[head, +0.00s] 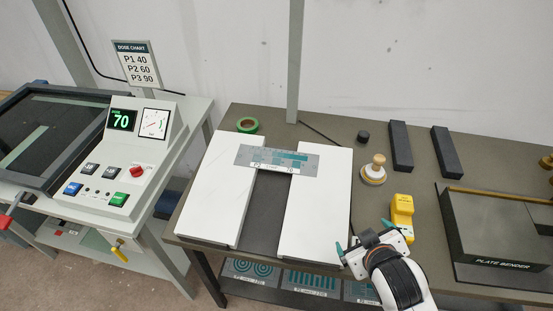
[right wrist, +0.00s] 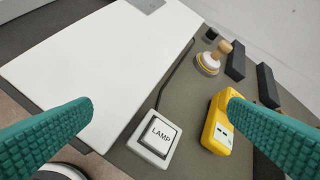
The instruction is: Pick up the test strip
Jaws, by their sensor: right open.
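The test strip (head: 277,160), a flat grey plate with teal patches, lies across the far ends of two white boards and bridges the gap between them. Only a corner of it (right wrist: 147,3) shows at the top edge of the right wrist view. My right gripper (head: 365,237) is at the front edge of the table, right of the right-hand white board and well short of the strip. Its teal fingers (right wrist: 160,125) are spread wide with nothing between them. My left gripper is not in view.
Near my right gripper are a yellow device (head: 402,215) and a white LAMP switch (right wrist: 155,138). The plate bender (head: 500,240) is right; a console (head: 125,160) is left.

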